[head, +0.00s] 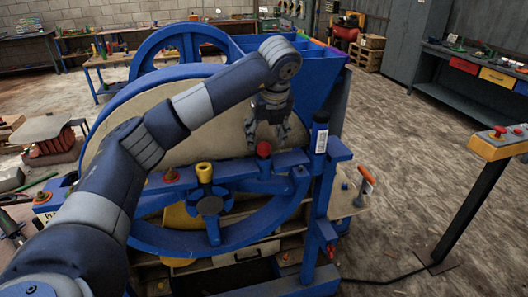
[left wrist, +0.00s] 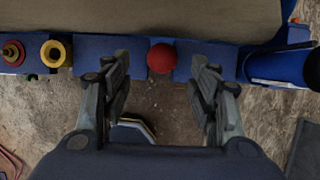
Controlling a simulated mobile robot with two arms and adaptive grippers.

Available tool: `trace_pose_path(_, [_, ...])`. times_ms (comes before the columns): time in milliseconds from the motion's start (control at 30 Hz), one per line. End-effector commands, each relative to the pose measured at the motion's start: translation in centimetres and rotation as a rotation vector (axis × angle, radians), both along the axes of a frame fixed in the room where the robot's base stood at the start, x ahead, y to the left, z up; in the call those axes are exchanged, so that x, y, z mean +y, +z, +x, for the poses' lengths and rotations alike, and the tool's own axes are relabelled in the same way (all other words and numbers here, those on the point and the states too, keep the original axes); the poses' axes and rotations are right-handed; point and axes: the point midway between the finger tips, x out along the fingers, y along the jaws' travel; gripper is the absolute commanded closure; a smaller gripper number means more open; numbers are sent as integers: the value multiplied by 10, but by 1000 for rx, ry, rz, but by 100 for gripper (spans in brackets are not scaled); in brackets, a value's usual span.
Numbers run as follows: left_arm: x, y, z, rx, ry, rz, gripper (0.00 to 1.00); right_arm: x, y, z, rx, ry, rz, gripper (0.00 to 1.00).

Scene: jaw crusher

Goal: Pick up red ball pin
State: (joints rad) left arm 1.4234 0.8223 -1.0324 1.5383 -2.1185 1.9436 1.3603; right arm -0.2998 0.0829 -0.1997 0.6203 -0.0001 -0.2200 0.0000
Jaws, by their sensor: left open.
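The red ball pin (head: 264,149) stands on the blue beam of the jaw crusher, with its round red top showing. In the left wrist view the red ball (left wrist: 161,58) lies between the two fingertips, with a gap on each side. My left gripper (head: 268,132) points down just above the pin, open and empty. In the left wrist view the gripper (left wrist: 160,72) shows its fingers spread wide. The pin's lower part is hidden. My right gripper is in neither view.
A yellow ring-topped part (head: 204,172) stands left of the pin on the beam. A dark blue cylinder with a white label (head: 320,138) stands to the right. A blue spoked wheel (head: 212,236) is below. A control stand (head: 500,142) is far right.

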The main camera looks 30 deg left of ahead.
Motion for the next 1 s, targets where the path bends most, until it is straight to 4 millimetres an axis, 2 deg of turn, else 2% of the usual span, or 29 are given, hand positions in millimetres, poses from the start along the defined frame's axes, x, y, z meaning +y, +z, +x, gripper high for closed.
trace_pose_path(33, [3, -1, 3, 5, 2, 1, 45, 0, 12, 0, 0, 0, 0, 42])
trace_pose_path(100, [7, -10, 8, 5, 2, 1, 45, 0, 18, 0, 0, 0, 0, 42])
trace_pose_path(300, [12, -31, 13, 1, -1, 1, 45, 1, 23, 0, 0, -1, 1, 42])
trace_pose_path(533, [12, -33, 14, 0, -1, 0, 45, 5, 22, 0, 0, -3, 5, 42])
trace_pose_path(767, [12, -33, 14, 0, -1, 0, 97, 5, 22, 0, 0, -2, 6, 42])
trace_pose_path(1000, [12, -33, 14, 0, -1, 1, 97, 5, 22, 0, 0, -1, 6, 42])
